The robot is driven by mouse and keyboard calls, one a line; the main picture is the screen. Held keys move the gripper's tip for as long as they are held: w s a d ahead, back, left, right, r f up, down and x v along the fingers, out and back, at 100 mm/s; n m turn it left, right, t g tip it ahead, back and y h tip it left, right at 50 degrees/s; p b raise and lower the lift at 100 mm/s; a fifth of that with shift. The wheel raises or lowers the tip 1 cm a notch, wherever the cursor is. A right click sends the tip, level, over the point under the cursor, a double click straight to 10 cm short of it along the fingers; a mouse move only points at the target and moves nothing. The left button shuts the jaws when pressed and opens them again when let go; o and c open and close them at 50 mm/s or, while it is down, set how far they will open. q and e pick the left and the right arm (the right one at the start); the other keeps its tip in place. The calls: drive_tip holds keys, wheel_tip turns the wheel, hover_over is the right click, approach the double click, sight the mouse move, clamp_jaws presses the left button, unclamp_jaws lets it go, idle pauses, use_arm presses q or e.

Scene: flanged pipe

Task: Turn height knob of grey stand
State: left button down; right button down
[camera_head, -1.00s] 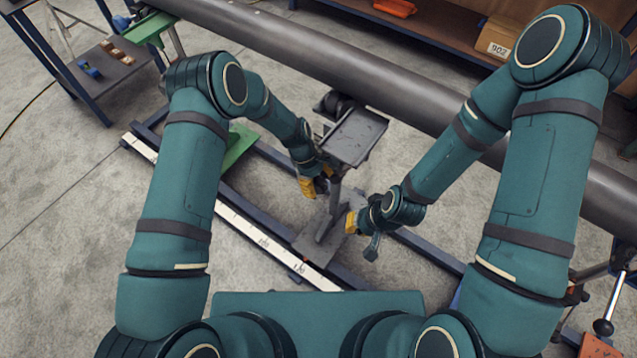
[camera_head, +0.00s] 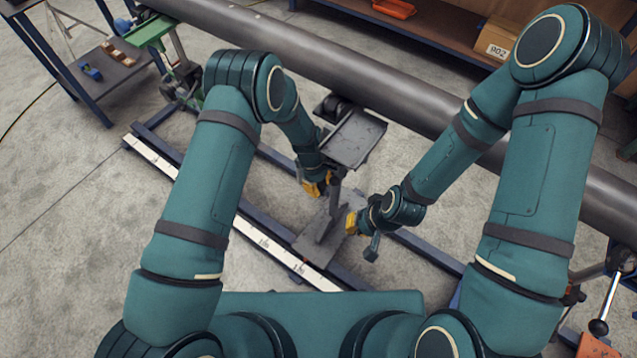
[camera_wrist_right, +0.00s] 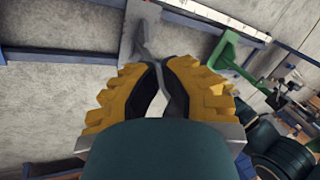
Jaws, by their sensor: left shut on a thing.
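The grey stand has a flat tray-like top (camera_head: 352,140), a post (camera_head: 335,196) and a flat base plate (camera_head: 304,242). My left gripper (camera_head: 321,186), with yellow fingers, is at the left side of the post, below the top. It is shut on what appears to be the height knob, which the fingers hide. My right gripper (camera_head: 350,223) is lower, just right of the post. In the right wrist view, the yellow fingers of my right gripper (camera_wrist_right: 161,72) are close together, with a narrow grey part seen between them. Whether they touch it is unclear.
A long dark pipe (camera_head: 420,95) runs across behind the stand. Blue floor rails (camera_head: 260,215) run beneath, one with a white scale strip. A green stand (camera_head: 180,75) is at the upper left. A shelf with a cardboard box (camera_head: 496,40) is behind.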

use_arm(q)
drive_tip(key=shift+s+f+y, duration=0.1)
drive_tip(key=shift+y, duration=0.2)
drive_tip(key=c, duration=0.7)
unclamp_jaws()
drive_tip(key=r, duration=0.4)
drive_tip(key=a+r, duration=0.1)
drive_tip(key=r, duration=0.3)
drive_tip(key=w+r, duration=0.1)
drive_tip(key=r, duration=0.3)
drive_tip(key=shift+a, duration=0.2)
drive_tip(key=shift+o, duration=0.2)
